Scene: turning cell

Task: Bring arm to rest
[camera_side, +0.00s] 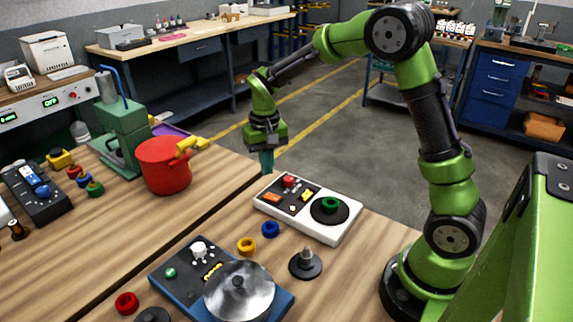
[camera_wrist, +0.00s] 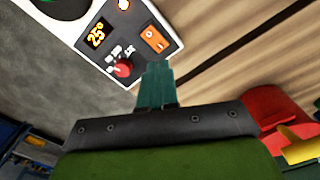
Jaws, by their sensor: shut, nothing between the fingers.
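My gripper (camera_side: 267,161) hangs from my green arm near the far edge of the wooden table, pointing down. Its teal fingers are closed together with nothing between them. In the wrist view the shut fingers (camera_wrist: 155,84) show over the table edge, beside a white control box. The gripper is apart from the red pot and the white box, in the space between them.
A white control box (camera_side: 337,233) with a green ring on its dark disc stands right of my gripper. A red pot (camera_side: 163,170) with yellow handles stands left. A blue device (camera_side: 184,283) with a metal disc, loose rings and a peg stand (camera_side: 306,268) are in front.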

